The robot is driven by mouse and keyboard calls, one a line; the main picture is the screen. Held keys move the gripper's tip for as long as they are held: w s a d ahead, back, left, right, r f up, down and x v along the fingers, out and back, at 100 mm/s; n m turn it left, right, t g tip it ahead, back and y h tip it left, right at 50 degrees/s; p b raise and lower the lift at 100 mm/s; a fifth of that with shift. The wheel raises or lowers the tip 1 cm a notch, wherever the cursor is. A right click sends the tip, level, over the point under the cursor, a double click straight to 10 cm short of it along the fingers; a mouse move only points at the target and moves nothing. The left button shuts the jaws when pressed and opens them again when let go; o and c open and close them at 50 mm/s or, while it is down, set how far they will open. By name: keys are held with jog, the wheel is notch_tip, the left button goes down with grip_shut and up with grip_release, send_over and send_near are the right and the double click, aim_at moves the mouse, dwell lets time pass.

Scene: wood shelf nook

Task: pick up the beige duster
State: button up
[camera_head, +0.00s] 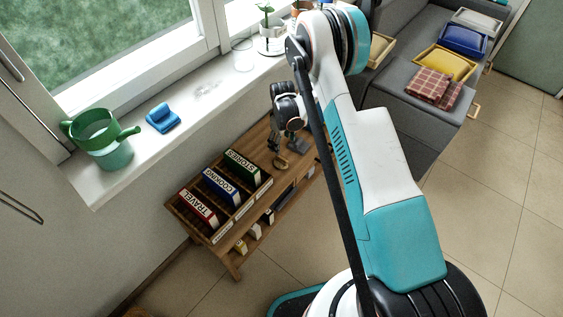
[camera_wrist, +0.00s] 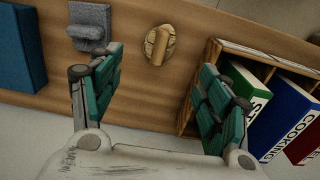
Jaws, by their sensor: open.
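An oval beige piece with a short tan bar on top, which looks like the beige duster (camera_wrist: 152,56), lies on the wooden shelf top in the wrist view. It also shows small in the head view (camera_head: 282,163). My gripper (camera_wrist: 162,66) is open and empty, with its green-padded fingers on either side of the oval in the picture. The oval appears beyond the fingertips, not touched by them. In the head view my gripper (camera_head: 274,143) hangs over the shelf top, close to the duster.
A grey block with a handle (camera_wrist: 91,24) lies left of the duster. A wooden rack (camera_head: 229,215) with green, blue and red books stands to its right in the wrist view. A blue handled block (camera_head: 163,117) and a green watering can (camera_head: 103,150) are on the sill.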

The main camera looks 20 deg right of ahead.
aim_at(282, 157)
notch_tip(282, 157, down, 8)
jog(key=shift+r+b, duration=0.2)
jog(key=shift+b, duration=0.9)
jog(key=shift+f+b, duration=1.45)
jog(key=shift+f, duration=1.2)
jog(key=shift+r, duration=0.1)
jog(key=c, duration=1.2)
jog(key=shift+c, duration=0.2)
notch_tip(282, 157, up, 20)
jog(key=p, duration=0.7)
